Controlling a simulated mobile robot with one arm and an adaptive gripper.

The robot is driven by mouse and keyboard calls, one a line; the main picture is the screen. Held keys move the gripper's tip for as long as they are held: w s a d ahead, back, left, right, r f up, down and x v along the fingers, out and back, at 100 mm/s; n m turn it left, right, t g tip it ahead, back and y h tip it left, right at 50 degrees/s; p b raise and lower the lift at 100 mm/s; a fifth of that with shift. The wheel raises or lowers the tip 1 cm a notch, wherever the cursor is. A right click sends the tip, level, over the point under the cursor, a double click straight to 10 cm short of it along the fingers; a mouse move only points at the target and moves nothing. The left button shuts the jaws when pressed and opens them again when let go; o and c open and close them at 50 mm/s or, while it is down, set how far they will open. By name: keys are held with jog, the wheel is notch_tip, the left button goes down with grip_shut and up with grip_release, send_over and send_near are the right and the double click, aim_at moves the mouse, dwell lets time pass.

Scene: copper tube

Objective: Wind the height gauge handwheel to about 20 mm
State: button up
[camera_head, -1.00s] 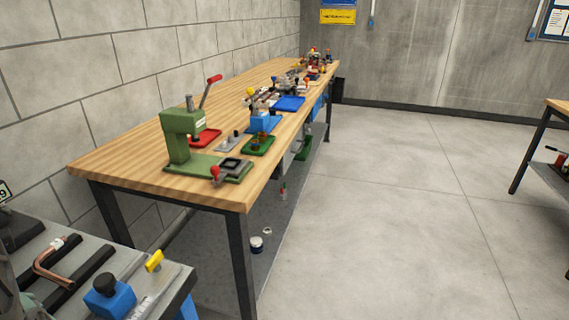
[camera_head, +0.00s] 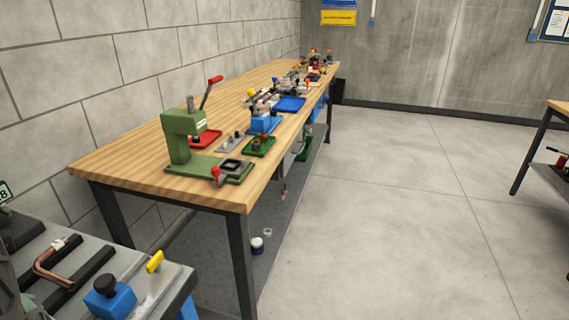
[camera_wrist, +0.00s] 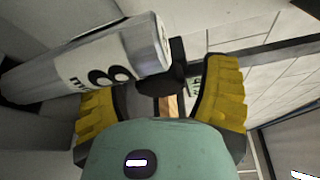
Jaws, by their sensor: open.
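In the wrist view a grey body with a white label (camera_wrist: 115,70), apparently the height gauge, shows a large 8 and small letters like mm; other digits cannot be told. A dark part (camera_wrist: 177,65), possibly its handwheel, stands at its right end. My gripper (camera_wrist: 163,92) is open, with yellow pads either side of the space below this dark part. Contact cannot be told. In the head view, only a small white sign (camera_head: 4,190) ending in 8 shows at the left edge; the handwheel and my fingers are not clear there.
A grey bench with a copper tube (camera_head: 48,268), blue block (camera_head: 110,299) and yellow tab (camera_head: 155,261) lies at lower left. Beyond it stands a long wooden workbench (camera_head: 130,160) with a green press (camera_head: 181,140) and several fixtures.

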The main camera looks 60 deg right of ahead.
jog(key=shift+s+d, duration=0.1)
jog(key=shift+s, duration=0.05)
jog(key=shift+s+f, duration=0.15)
jog(key=shift+s, duration=0.95)
jog(key=shift+s+r, duration=0.2)
jog(key=shift+s, duration=0.5)
jog(key=shift+s+r, duration=0.1)
jog(key=shift+s, duration=0.2)
jog(key=shift+s+a, duration=0.3)
jog(key=shift+s, duration=0.55)
jog(key=shift+s+a, duration=0.25)
jog(key=shift+s, duration=0.6)
jog(key=shift+d, duration=0.1)
jog(key=shift+r, duration=0.1)
